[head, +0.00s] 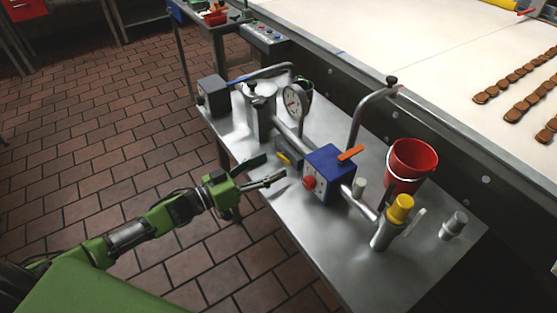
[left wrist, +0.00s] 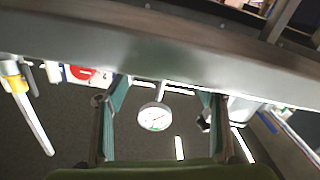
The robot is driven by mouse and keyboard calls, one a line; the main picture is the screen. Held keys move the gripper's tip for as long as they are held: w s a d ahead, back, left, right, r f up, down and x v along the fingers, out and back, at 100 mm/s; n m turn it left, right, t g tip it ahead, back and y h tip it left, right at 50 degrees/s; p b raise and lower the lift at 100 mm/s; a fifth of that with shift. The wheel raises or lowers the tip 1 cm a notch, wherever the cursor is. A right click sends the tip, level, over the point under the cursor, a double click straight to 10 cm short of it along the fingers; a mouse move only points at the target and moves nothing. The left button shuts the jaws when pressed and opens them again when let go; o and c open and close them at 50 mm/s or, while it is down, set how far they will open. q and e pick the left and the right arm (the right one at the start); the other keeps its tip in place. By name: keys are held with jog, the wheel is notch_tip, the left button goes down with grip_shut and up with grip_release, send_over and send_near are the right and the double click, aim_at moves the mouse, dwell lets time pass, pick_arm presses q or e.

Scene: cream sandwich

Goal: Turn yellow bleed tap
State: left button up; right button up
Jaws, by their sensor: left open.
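A yellow cap (head: 400,207) tops a metal cylinder at the near right end of the pipework on the steel table (head: 370,275). A small yellow part (head: 283,158) also shows low beside the blue box (head: 330,173), partly hidden. I cannot tell which is the bleed tap. My left gripper (head: 270,171) is open and empty at the table's left edge, left of the blue box and apart from both yellow parts. In the left wrist view its fingers (left wrist: 165,88) stand apart with the gauge (left wrist: 155,117) showing between them. A yellow part (left wrist: 14,84) with a pale rod is at far left there.
The blue box carries an orange lever (head: 351,153) and a red knob (head: 309,183). A round gauge (head: 294,101), curved pipes and a red bucket (head: 412,165) stand on the table. A pale conveyor (head: 400,40) lies behind. Tiled floor (head: 95,130) is clear at left.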

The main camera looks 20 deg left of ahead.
aim_at(282, 160)
pick_arm(q)
jog(key=shift+x, duration=1.85)
jog(key=c, duration=1.1)
jog(key=shift+f+m, duration=0.15)
jog(key=shift+m, duration=0.7)
jog(key=shift+f+m, duration=0.2)
jog(key=shift+m, duration=0.65)
jog(key=o, duration=1.1)
